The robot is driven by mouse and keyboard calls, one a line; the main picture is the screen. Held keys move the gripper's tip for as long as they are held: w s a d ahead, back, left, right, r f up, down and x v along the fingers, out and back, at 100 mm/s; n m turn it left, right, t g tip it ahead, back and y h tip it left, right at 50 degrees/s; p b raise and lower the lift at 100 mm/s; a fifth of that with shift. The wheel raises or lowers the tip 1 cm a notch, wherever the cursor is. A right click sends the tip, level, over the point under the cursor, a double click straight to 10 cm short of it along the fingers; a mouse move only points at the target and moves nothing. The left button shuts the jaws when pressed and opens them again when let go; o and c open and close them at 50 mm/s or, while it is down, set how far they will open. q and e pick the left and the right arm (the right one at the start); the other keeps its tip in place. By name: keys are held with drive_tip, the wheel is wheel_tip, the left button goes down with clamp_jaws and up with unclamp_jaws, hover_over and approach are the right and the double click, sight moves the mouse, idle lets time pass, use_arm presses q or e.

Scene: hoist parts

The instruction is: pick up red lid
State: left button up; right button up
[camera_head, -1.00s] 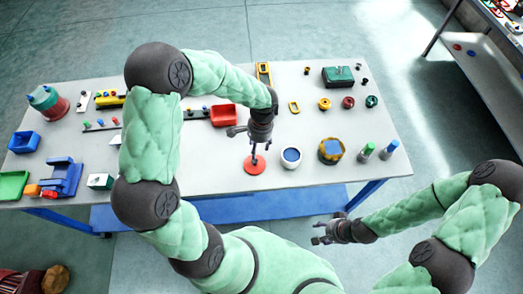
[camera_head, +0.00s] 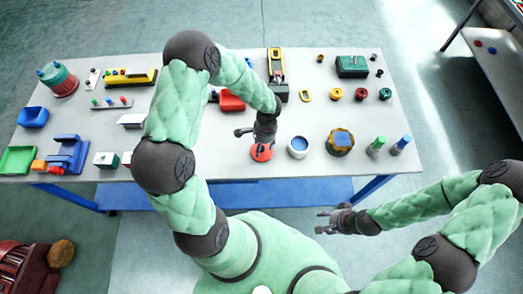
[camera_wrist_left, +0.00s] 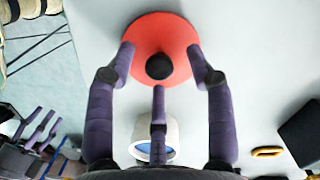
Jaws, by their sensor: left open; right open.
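The red lid (camera_head: 261,153) lies flat near the front edge of the table. In the left wrist view the red lid (camera_wrist_left: 172,32) is a round disc with a black knob (camera_wrist_left: 159,66) at its middle. My left gripper (camera_head: 262,146) is right above the lid, open, with its purple fingers (camera_wrist_left: 160,75) spread around the knob and not closed on it. Whether the fingertips touch the lid I cannot tell. My right gripper (camera_head: 332,220) is open and empty, in front of the table, away from the lid.
A white round container with a blue inside (camera_head: 298,147) stands just right of the lid. A yellow and blue part (camera_head: 340,141) and green and blue-topped pegs (camera_head: 377,145) stand further right. A red bin (camera_head: 232,101) lies behind. The table's front edge is close to the lid.

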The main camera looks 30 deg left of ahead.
use_arm(q)
drive_tip(key=shift+f, duration=0.3)
clamp_jaws()
drive_tip(key=shift+r, duration=0.15)
